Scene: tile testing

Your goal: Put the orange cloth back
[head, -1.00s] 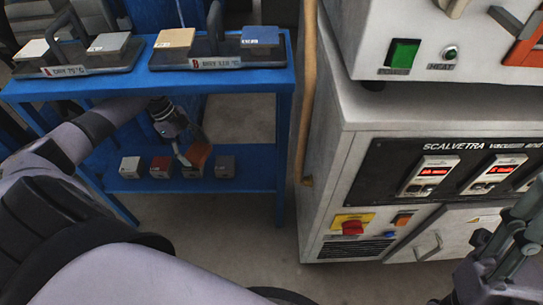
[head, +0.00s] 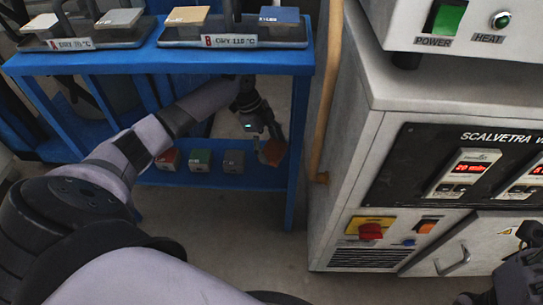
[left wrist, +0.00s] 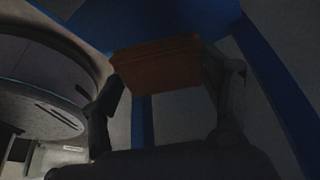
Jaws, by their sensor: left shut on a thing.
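The orange cloth (head: 271,153) looks like a folded, brownish-orange block. My left gripper (head: 268,140) is shut on it, below the top of the blue rack and near the right end of its lower shelf (head: 262,181). The cloth is right of the grey block; whether it touches the shelf, I cannot tell. In the left wrist view the cloth (left wrist: 157,65) sits between the two fingers of my left gripper (left wrist: 165,85). My right gripper (head: 518,283) shows only in part at the lower right edge; its fingertips are unclear.
The rack's top (head: 100,62) bears labelled trays with tiles. A grey cabinet (head: 350,170) with a tan pipe (head: 326,95) stands to the right.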

